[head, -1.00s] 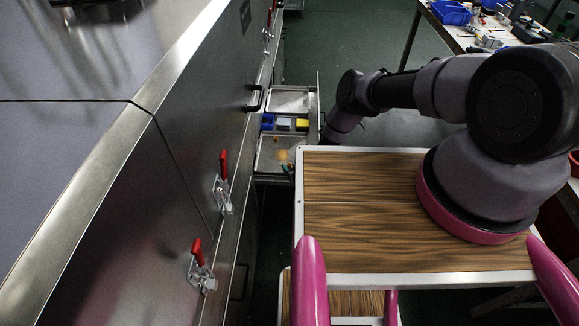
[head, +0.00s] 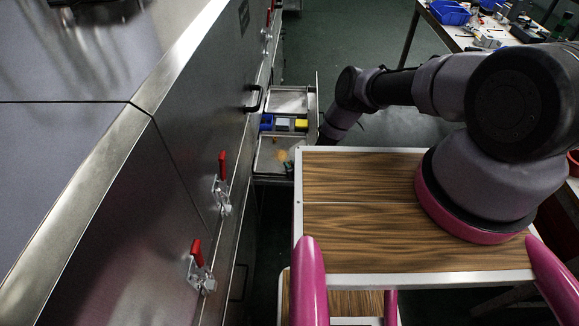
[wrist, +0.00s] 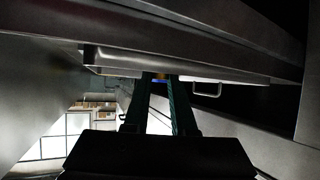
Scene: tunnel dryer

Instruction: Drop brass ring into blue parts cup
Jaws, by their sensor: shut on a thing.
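The blue parts cup (head: 267,122) sits at the left of a row of small cups across the middle of an open drawer (head: 258,180) in the head view. My gripper (wrist: 161,79) shows in the wrist view with its dark fingers close together. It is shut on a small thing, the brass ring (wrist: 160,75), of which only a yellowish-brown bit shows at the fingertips. A patch of blue shows there too; I cannot tell what it is. In the head view my gripper is hidden beyond the wooden top's edge, near the drawer's right side.
A grey cup (head: 283,124) and a yellow cup (head: 301,125) stand right of the blue one. A round tan patch (head: 281,155) lies in the drawer's near tray. The steel cabinet with red-handled clamps (head: 222,166) borders the left. A workbench (head: 455,38) stands at back right.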

